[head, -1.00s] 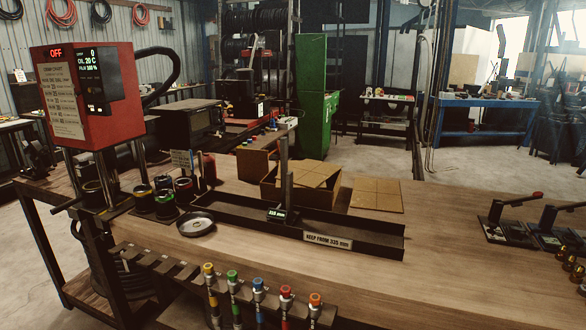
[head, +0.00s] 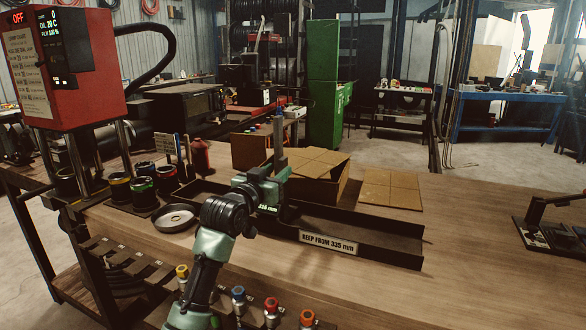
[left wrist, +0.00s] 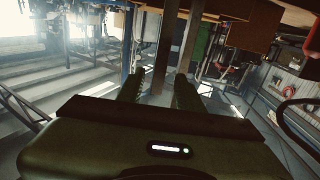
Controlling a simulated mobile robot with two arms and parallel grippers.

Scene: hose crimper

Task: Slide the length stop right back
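The length stop (head: 278,138) is an upright dark post in the long black trough (head: 375,243) on the workbench. A small lit readout (head: 268,209) sits at its foot; its digits are too small to read surely. My left gripper (head: 272,178) is at the post, above the readout, and hides its lower part. In the left wrist view, the two fingers of my left gripper (left wrist: 160,92) stand apart on either side of the post (left wrist: 163,65), with what looks like a gap beside it. My right gripper is not in view.
A label (head: 328,243) on the trough front reads "KEEP FROM 335 mm". A cardboard box (head: 318,180) stands close behind the trough. A round dish (head: 175,217) and small pots (head: 143,188) lie left.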

